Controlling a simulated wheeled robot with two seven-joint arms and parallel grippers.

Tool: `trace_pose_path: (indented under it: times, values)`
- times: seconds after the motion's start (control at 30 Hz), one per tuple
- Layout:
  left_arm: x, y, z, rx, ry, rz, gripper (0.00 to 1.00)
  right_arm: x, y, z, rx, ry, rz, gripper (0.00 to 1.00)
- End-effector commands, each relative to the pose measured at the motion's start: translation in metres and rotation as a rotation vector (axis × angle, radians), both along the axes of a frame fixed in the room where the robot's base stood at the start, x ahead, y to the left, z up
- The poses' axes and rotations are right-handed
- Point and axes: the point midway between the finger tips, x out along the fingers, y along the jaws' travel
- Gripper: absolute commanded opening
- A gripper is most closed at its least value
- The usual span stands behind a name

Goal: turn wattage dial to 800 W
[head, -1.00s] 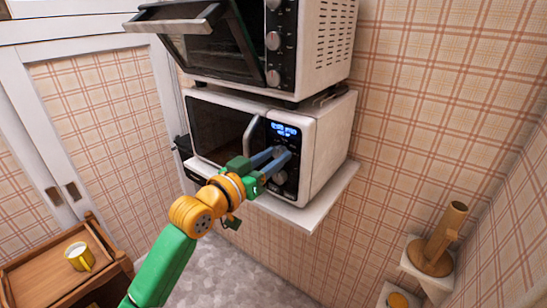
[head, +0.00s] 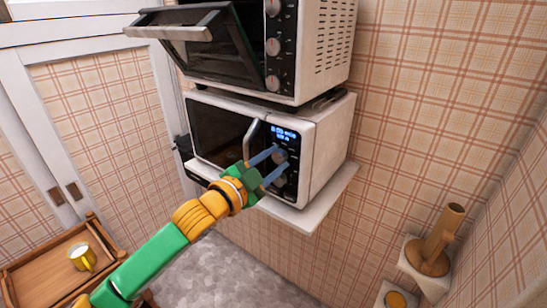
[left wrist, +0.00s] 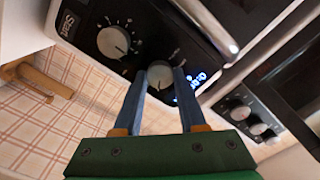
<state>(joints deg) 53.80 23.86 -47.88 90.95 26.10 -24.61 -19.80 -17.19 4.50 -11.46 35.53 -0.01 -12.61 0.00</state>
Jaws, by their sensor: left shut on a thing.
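The white microwave (head: 326,150) has a black control panel with a lit blue display (head: 285,134), its text too blurred to read. Below the display is the upper dial (head: 280,156), a grey round knob. It also shows in the left wrist view (left wrist: 160,76). My left gripper (left wrist: 160,73) has its two blue fingers on either side of this knob, shut on it. The knob's pointer is hard to make out. A lower dial (left wrist: 113,42) with printed marks around it is free of the gripper. My right gripper is not in view.
The microwave stands on a white wall shelf (head: 325,201). A toaster oven (head: 325,50) with its door (head: 177,25) tilted open sits on top. Small wall shelves are at right.

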Motion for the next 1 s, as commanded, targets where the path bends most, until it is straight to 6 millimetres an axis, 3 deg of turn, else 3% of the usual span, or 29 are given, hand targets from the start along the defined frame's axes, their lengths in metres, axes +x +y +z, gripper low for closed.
trace_pose_path:
  times: [0.5, 1.0]
  values:
    - [0.0, 0.0, 0.0, 0.34, -0.245, -0.001, 0.0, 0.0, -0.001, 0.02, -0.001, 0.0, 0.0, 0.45]
    - [0.0, 0.0, -0.002, 0.467, -0.336, 0.0, 0.0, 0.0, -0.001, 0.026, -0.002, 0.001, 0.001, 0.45]
